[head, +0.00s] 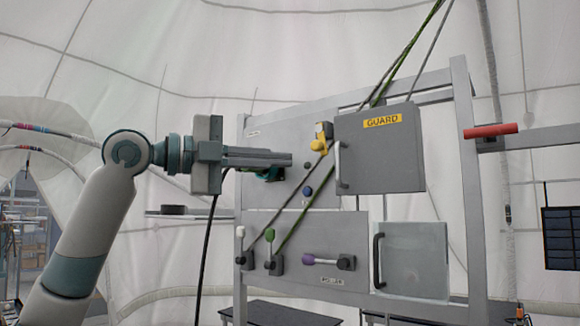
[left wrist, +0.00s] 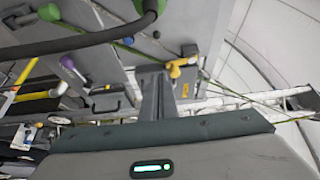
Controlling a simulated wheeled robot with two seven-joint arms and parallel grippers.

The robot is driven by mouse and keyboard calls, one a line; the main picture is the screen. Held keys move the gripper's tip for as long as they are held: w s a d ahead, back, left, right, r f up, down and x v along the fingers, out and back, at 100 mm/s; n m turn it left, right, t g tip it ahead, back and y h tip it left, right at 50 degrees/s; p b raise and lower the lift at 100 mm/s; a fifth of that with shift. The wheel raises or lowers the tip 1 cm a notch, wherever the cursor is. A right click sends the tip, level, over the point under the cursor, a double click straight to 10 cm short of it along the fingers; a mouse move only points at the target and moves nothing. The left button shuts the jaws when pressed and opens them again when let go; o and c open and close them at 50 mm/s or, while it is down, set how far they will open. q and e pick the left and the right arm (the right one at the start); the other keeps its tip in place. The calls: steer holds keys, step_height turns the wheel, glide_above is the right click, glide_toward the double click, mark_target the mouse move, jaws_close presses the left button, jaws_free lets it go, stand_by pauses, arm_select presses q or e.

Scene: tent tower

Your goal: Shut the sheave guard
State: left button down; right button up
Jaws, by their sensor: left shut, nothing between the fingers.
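The sheave guard (head: 385,165) is a grey box-like door with a yellow GUARD label and a light handle (head: 343,166) near its left edge. It is at the upper right of the grey board; I cannot tell exactly how far it stands off the board. My left gripper (head: 290,159) is shut and empty, pointing right in front of the board, left of the guard and apart from its handle. Its fingers also show in the left wrist view (left wrist: 156,88). A yellow-headed part (head: 322,137) sits between gripper and guard; a yellow part also shows in the left wrist view (left wrist: 182,68). My right gripper is out of view.
Green and grey ropes (head: 291,232) run diagonally past the guard to levers with white (head: 240,232) and green (head: 270,235) knobs. A purple-knobbed lever (head: 309,259), a blue knob (head: 308,190) and a lower grey door (head: 415,262) with black handle are nearby. A red bar (head: 490,130) sits right.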

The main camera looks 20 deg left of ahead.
arm_select(q)
steer(key=shift+w+a, duration=0.3)
steer(key=shift+a, duration=0.25)
steer(key=shift+w+a, duration=0.3)
steer(key=shift+a, duration=0.25)
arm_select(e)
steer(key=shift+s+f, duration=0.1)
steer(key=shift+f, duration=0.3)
arm_select(q)
steer(key=shift+s, duration=0.1)
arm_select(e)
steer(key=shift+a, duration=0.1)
arm_select(q)
steer(key=shift+f, duration=0.1)
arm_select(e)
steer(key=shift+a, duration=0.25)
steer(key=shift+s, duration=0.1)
